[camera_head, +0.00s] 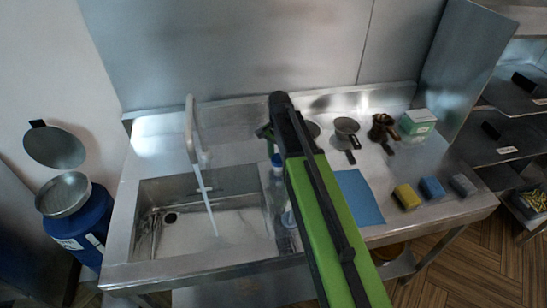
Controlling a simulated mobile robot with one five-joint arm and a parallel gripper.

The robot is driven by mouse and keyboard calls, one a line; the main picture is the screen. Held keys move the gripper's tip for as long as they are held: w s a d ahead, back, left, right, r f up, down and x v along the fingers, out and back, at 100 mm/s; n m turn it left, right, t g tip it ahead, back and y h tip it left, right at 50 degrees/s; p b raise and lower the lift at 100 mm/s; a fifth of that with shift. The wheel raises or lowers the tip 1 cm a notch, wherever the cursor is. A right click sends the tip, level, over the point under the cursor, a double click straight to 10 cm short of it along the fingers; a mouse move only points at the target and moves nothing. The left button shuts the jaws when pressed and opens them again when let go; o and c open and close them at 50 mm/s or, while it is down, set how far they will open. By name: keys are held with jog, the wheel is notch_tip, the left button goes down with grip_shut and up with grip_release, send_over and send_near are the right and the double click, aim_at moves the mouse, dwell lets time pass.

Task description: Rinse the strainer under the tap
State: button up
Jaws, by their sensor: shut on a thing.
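A grey round-bowled utensil (346,126) with a black handle lies on the steel counter right of my arm; I cannot tell whether it is the strainer. A darker brown-black utensil (381,127) lies further right. The tap (192,130) stands at the back of the sink (150,220), and a thin stream of water falls from it into the basin. My green and black arm reaches over the counter; its jaws and anything in them are hidden behind it.
A bottle (277,165) stands by the sink's right rim. A blue drum (82,235) bearing a round pan stands left.

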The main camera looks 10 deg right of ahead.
aim_at(279, 158)
jog(key=shift+w+d, duration=0.1)
jog(key=shift+d, duration=0.1)
dwell(0.4)
jog(key=o, duration=1.4)
jog(key=shift+a, duration=0.1)
notch_tip(279, 158, up, 18)
jog(key=p, duration=1.7)
jog(key=shift+f, duration=0.25)
jog(key=shift+f, duration=0.1)
